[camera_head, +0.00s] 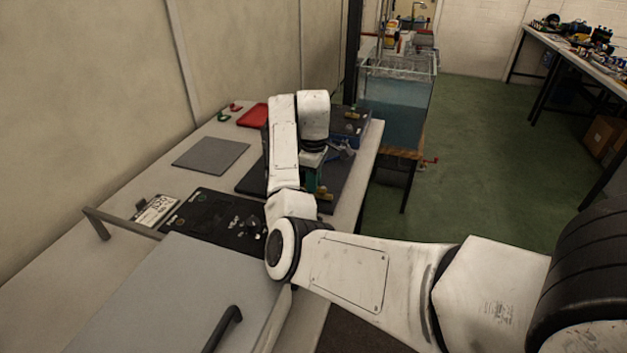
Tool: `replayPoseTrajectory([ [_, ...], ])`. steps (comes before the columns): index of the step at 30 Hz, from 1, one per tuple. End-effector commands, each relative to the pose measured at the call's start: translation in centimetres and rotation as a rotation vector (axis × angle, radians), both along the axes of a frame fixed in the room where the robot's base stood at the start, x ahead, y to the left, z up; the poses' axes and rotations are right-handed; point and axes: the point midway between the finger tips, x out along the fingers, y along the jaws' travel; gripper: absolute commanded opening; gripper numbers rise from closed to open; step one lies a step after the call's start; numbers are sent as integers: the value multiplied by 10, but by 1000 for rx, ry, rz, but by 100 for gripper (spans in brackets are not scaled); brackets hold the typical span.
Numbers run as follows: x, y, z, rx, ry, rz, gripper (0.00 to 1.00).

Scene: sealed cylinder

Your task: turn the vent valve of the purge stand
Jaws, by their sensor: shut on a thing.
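My gripper (313,160) points down over a dark mat on the bench, below the white wrist. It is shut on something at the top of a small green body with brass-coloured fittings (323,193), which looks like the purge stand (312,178). The fingertips and the vent valve are mostly hidden by my wrist and forearm, so I cannot make out the valve's angle. A blue-grey piece (343,149) shows just right of the gripper.
The bench also holds a grey square plate (210,155), a red tray (253,116), a black labelled panel (212,222) and a blue box (352,122). A water tank (393,110) stands beyond the bench. Green floor is open at the right.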

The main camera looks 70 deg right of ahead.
Motion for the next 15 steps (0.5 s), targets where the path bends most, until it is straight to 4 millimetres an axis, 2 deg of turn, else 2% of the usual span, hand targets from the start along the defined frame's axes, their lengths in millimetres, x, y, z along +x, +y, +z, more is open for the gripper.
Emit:
replayPoseTrajectory([
  [9, 0, 0, 1, 1, 1, -16, 0],
  [15, -1, -3, 4, 2, 2, -95, 0],
])
